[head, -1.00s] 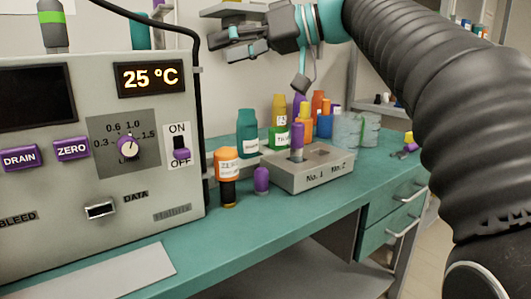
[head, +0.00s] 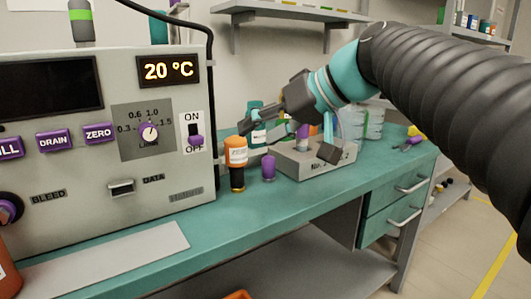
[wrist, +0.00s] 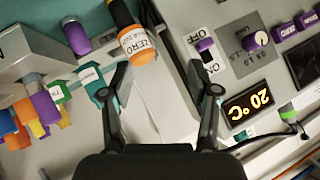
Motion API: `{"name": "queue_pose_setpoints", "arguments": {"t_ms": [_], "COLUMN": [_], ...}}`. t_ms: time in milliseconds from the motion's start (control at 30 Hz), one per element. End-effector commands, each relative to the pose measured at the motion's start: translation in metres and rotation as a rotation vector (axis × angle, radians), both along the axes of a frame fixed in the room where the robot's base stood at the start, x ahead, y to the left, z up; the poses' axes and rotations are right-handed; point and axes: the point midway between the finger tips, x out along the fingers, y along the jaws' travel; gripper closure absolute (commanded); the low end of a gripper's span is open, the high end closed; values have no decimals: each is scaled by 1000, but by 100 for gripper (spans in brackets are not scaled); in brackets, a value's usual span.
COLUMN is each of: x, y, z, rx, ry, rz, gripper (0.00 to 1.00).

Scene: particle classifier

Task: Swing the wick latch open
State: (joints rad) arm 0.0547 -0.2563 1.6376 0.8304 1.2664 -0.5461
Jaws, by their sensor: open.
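The particle classifier (head: 75,185) is a grey cabinet at the left of the head view, with a display reading 20 °C. Its purple ON/OFF switch (head: 195,141) sits at the lower, OFF end. I cannot make out a part that is clearly the wick latch. My gripper (head: 288,138) is open and empty, to the right of the cabinet and over the back of the bench. In the wrist view my gripper (wrist: 167,82) has its fingers wide apart, with the cabinet's pale side between and beyond them. An orange-capped bottle (wrist: 137,42) labelled ZERO stands near the left finger.
The orange bottle (head: 236,152) and a small purple-capped vial (head: 268,167) stand beside the cabinet. A grey block (head: 300,165) and several bottles stand behind and below my gripper. A wall shelf (head: 290,14) hangs above.

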Motion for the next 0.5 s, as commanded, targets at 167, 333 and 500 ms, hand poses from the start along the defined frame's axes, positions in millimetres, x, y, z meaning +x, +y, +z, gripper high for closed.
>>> {"name": "queue_pose_setpoints", "arguments": {"t_ms": [167, 333, 500], "x": [-9, -13, -14], "y": [-7, -11, -12], "z": [-19, -29, -31], "rx": [-33, -50, -54], "ry": [32, 49, 52], "rz": [-42, -65, -72], "gripper": [40, 40, 40]}}
